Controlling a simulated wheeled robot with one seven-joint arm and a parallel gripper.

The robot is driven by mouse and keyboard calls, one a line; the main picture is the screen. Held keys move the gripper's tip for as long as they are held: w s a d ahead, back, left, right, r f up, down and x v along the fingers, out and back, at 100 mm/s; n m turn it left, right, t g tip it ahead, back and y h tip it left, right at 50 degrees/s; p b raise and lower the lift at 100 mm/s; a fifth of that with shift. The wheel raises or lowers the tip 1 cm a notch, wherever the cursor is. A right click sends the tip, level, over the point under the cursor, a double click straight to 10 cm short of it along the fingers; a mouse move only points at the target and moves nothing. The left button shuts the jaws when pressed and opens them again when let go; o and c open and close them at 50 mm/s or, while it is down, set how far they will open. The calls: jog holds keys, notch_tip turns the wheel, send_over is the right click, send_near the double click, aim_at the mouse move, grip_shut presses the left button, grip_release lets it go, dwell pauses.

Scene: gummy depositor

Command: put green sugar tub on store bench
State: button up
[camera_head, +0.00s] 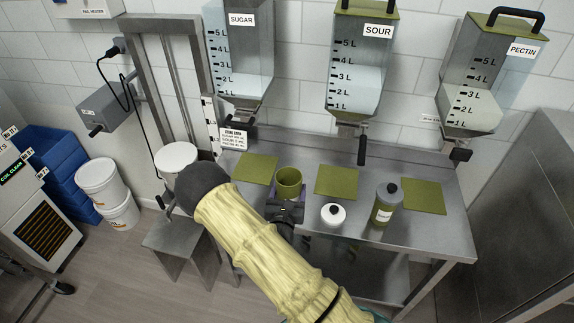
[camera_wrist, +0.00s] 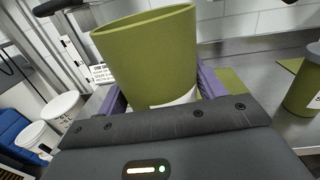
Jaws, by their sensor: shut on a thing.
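A green open tub (camera_head: 289,183) stands upright between the fingers of my gripper (camera_head: 287,208), at the left half of the steel bench (camera_head: 300,152). In the wrist view the tub (camera_wrist: 150,58) fills the space between the purple fingers, which are shut on it. A white label patch shows low on its side; its writing is hidden. I cannot tell whether the tub's base touches the bench. My arm covers part of the bench's front edge.
Green mats (camera_head: 336,181) lie on the bench. A white-lidded jar (camera_head: 333,213) and a grey-lidded green canister (camera_head: 385,204) stand to the right. Sugar (camera_head: 240,60), sour (camera_head: 357,65) and pectin (camera_head: 488,75) dispensers hang above. White buckets (camera_head: 101,182) stand at left.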

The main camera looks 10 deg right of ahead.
jog(key=s+d+f+n+y+b, duration=0.1)
jog(key=s+f+y+b, duration=0.1)
jog(key=f, duration=0.6)
jog(key=s+d+f+n+t+y+b, duration=0.1)
jog(key=s+d+f+n+y+b, duration=0.1)
jog(key=s+f, duration=0.3)
notch_tip(320, 180, down, 3)
jog(key=shift+s+d+f+n+y, duration=0.2)
jog(key=shift+s+d+n+y, duration=0.1)
jog(key=shift+y, duration=0.6)
jog(key=shift+w, duration=0.1)
